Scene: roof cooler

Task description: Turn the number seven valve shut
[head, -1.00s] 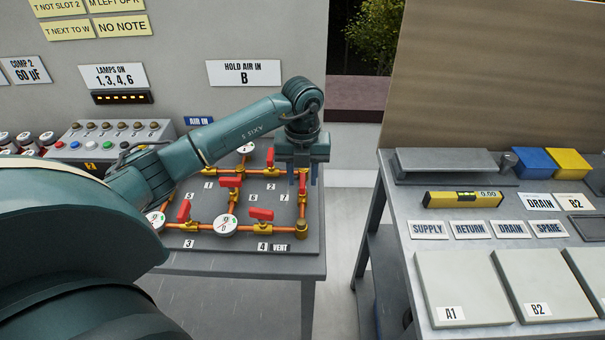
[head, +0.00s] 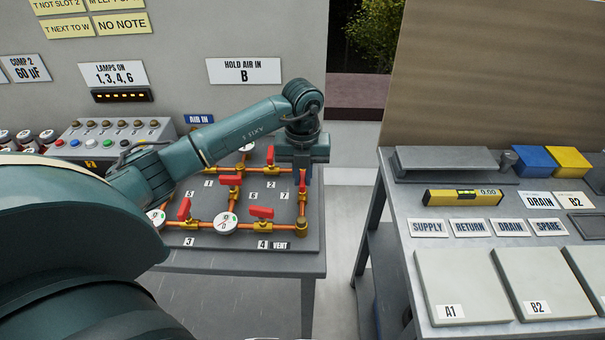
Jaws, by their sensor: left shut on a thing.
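The valve board (head: 275,240) on the left table carries orange pipes, round gauges and several red-handled valves. The number seven valve (head: 302,194) is on the right-hand upright pipe, beside the label 7. A little of its red handle shows below my left gripper (head: 303,178), which points down from above. The gripper is shut on the handle of this valve. The gripper body hides the upper part of the handle, so I cannot tell its exact angle. My right gripper is not in view.
Other red handles stand close by, at valve four (head: 261,212) and valve two (head: 270,155). A gauge (head: 226,223) sits on the lower pipe. A gap separates this table from the right table (head: 470,265), which holds plates and a yellow level (head: 462,197).

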